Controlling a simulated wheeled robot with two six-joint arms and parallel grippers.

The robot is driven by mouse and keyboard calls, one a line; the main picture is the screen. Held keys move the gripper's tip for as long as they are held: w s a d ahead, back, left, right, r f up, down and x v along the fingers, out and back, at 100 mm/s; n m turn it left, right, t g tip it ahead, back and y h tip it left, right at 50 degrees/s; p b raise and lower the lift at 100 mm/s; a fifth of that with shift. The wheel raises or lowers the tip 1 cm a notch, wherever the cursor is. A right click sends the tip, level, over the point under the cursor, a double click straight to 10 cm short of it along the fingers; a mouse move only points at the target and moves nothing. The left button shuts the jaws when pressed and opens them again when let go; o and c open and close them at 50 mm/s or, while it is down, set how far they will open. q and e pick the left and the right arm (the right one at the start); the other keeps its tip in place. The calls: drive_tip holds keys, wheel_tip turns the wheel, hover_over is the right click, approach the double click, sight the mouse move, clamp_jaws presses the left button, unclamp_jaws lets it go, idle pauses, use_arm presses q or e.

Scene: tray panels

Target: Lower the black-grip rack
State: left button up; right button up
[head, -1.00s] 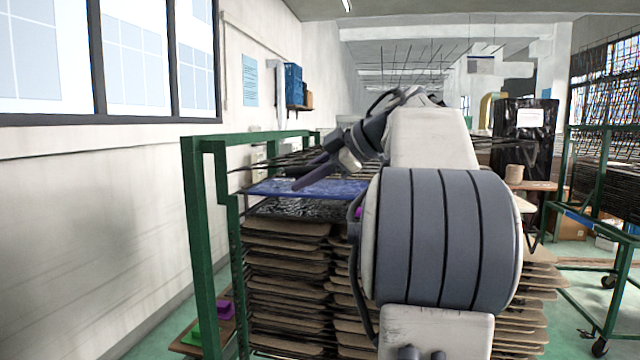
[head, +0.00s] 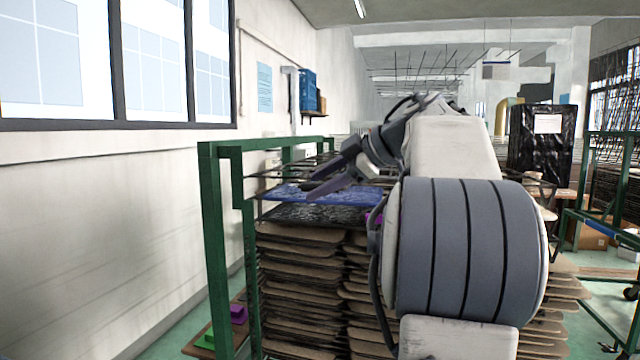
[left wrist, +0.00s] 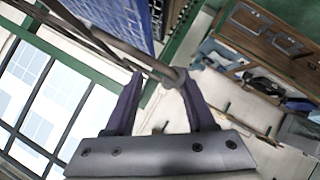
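A green-framed stand (head: 210,240) holds a tall stack of wire racks. Dark raised racks (head: 290,168) are at the top; below them lies a blue panel (head: 345,194), with a black patterned panel (head: 320,213) beneath. I cannot make out a black grip. My left gripper (head: 311,188) is in front of these upper racks, its two purple fingers spread. In the left wrist view the gripper (left wrist: 162,88) is open, with a dark rack rod (left wrist: 125,50) and its rounded loop (left wrist: 177,78) near the fingertips. Whether the rod lies between them is unclear. My right gripper is not in view.
My own arm hides much of the stack's right side. Brown boards (head: 300,290) fill the lower levels. A purple block (head: 238,313) sits low at the left. A wall with windows (head: 60,50) stands at left. Another green stand (head: 600,200) is at right.

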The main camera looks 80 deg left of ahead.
use_arm(q)
drive_tip(key=v, duration=1)
idle(0.9)
